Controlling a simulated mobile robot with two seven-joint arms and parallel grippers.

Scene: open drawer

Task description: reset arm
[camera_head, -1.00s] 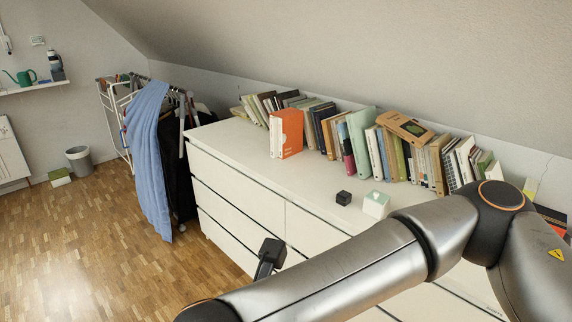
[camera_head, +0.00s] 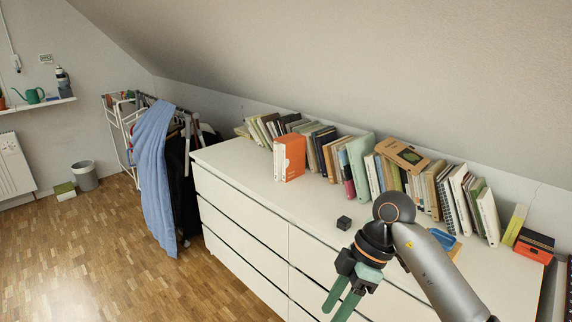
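My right arm comes in from the lower right, in front of the white dresser (camera_head: 240,170). Its gripper (camera_head: 341,305) points down in front of the drawer fronts. The two green fingers stand apart with nothing seen between them; their tips reach close to the bottom edge of the picture. My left gripper is not in view. The drawers in sight look closed; the dresser's lower right part is hidden behind my arm or out of the picture.
An orange book (camera_head: 290,158) and a row of books line the back. A blue cloth (camera_head: 154,180) hangs on a rack at left.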

